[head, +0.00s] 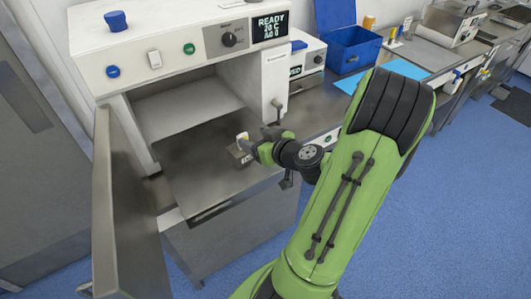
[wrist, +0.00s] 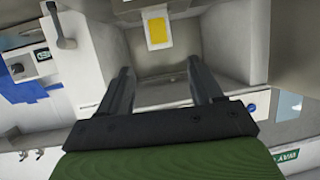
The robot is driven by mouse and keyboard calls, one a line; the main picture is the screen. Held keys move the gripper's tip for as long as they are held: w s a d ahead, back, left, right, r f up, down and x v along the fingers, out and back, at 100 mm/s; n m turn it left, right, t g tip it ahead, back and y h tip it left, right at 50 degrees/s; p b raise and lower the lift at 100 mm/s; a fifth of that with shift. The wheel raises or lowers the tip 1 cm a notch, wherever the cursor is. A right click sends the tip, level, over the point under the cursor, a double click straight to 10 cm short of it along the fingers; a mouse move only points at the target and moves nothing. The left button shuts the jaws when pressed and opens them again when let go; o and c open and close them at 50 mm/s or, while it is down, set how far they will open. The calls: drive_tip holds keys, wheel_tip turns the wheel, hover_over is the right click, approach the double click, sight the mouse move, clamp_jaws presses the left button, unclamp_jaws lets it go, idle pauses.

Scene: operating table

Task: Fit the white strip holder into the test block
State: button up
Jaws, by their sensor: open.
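The white strip holder (head: 243,137) shows as a small pale upright piece with a touch of yellow in the head view. In the wrist view the white strip holder (wrist: 167,46) has a yellow patch and lies ahead of the fingertips, near the top edge. The grey test block (head: 238,154) stands on the metal shelf, directly below the holder. I cannot tell whether the holder is seated in the block or only against it. My gripper (wrist: 159,70) is open and empty, with the holder apart from both fingers. In the head view my gripper (head: 252,145) is just right of the block.
The block's metal shelf (head: 200,180) juts from the open white cabinet (head: 160,70). The cabinet's door (head: 120,200) stands open at left. A hanging lever (head: 279,103) is close behind my gripper. A blue box (head: 352,50) and blue sheet (head: 405,70) lie right on the counter.

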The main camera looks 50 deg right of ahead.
drive_tip(key=b+v, duration=0.3)
drive_tip(key=v, duration=0.1)
drive_tip(key=shift+s+a+f+b, duration=0.1)
drive_tip(key=shift+s+a+b, duration=0.15)
drive_tip(key=shift+s+b, duration=0.15)
